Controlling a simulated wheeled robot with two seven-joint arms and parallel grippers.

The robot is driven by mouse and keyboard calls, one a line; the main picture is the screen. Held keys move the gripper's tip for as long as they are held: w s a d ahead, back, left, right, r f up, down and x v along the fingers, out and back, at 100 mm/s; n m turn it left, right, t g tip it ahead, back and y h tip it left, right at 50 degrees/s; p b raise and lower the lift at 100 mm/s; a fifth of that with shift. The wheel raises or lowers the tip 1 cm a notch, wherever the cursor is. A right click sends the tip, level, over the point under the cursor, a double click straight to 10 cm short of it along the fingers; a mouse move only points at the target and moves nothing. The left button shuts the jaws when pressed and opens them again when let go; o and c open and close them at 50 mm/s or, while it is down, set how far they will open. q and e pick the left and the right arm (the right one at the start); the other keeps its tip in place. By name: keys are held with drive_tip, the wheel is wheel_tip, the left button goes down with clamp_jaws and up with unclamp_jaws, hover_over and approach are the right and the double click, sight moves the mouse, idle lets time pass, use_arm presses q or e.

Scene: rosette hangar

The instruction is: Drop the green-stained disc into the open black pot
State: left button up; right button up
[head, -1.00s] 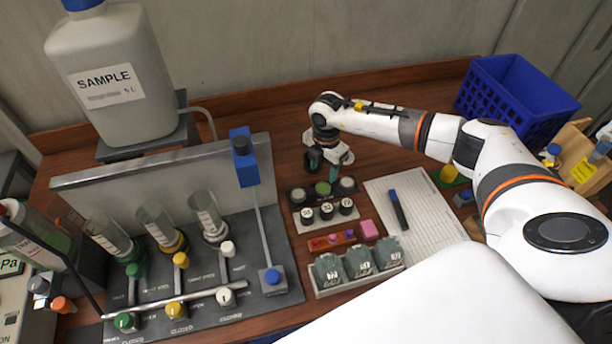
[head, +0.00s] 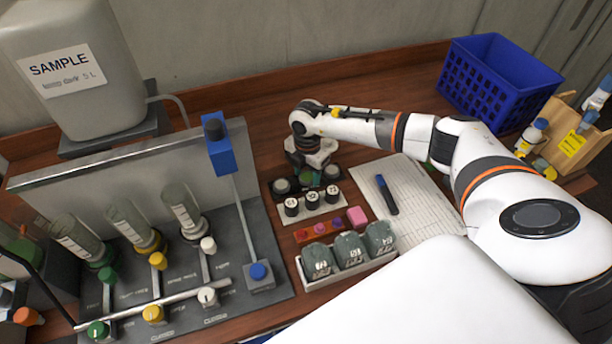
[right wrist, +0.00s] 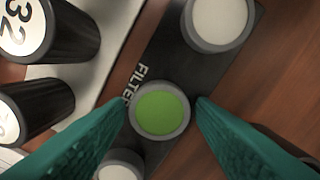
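The green-stained disc (head: 308,178) sits in the middle of a black strip (head: 293,196) between two pale discs. In the right wrist view the disc (right wrist: 160,113) shows bright green inside a grey rim. My right gripper (right wrist: 162,108) is open, its teal fingers on either side of the disc with small gaps. In the head view my right gripper (head: 308,166) points down over the strip and partly hides the disc. I cannot tell an open one. My left gripper is out of view.
A white tray (head: 306,281) with three grey-green containers stands nearer. A pink block (head: 357,217), a marker (head: 387,195) and paper lie to the right. The valve panel (head: 120,160) is left, a blue crate (head: 497,85) back right.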

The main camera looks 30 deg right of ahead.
sight(307, 177)
drive_tip(key=c, duration=0.5)
drive_tip(key=shift+c, duration=0.2)
drive_tip(key=shift+r, duration=0.15)
drive_tip(key=shift+r+p, duration=1.3)
drive_tip(key=shift+r, duration=0.05)
